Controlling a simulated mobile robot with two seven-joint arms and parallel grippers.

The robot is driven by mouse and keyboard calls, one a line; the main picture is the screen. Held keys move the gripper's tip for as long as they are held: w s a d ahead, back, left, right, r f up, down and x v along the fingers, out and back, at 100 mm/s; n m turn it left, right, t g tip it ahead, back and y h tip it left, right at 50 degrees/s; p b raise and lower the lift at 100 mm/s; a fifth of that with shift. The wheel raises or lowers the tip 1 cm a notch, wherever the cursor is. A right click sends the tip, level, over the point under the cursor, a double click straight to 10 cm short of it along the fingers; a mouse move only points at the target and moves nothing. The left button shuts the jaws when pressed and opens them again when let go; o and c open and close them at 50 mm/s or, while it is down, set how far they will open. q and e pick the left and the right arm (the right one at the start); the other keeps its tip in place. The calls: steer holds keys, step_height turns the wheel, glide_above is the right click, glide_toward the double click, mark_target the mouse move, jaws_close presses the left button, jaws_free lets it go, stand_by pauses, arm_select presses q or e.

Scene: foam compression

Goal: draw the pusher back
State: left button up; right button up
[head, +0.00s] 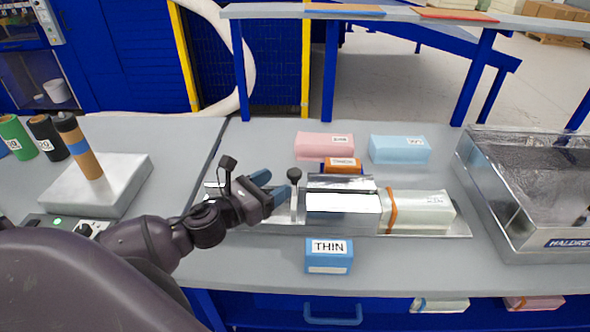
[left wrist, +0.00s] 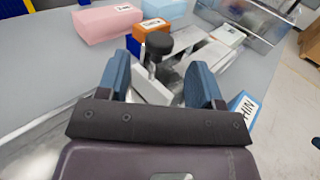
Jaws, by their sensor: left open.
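The pusher (head: 294,200) is an upright metal plate with a black knob (head: 294,174) on top. It stands on the metal tray, left of the silver compression channel (head: 343,208). My left gripper (head: 273,187) is open and empty just left of the pusher, fingers pointing at it. In the left wrist view the black knob (left wrist: 160,45) shows beyond and between the two blue fingertips (left wrist: 160,75), apart from them. A pale foam block (head: 428,212) with an orange band sits at the channel's right end. My right gripper is out of view.
A blue THIN block (head: 328,256) lies in front of the channel, an orange block (head: 342,166) behind it. Pink (head: 324,147) and light-blue (head: 399,150) foam blocks lie farther back. A metal bin (head: 530,200) stands right. A roller on a metal block (head: 103,187) stands left.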

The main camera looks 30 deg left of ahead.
mark_target(289, 176)
arm_select(q)
steer(key=shift+p+x, duration=0.4)
steer(key=shift+x, duration=2.85)
jaws_close()
steer(key=s+a+b, duration=0.3)
steer(key=s+a, duration=0.3)
steer(key=a, duration=0.4)
steer(key=s+a+b, duration=0.3)
steer(key=s+a, duration=0.3)
steer(key=a, duration=0.4)
steer(key=shift+s+a, duration=0.2)
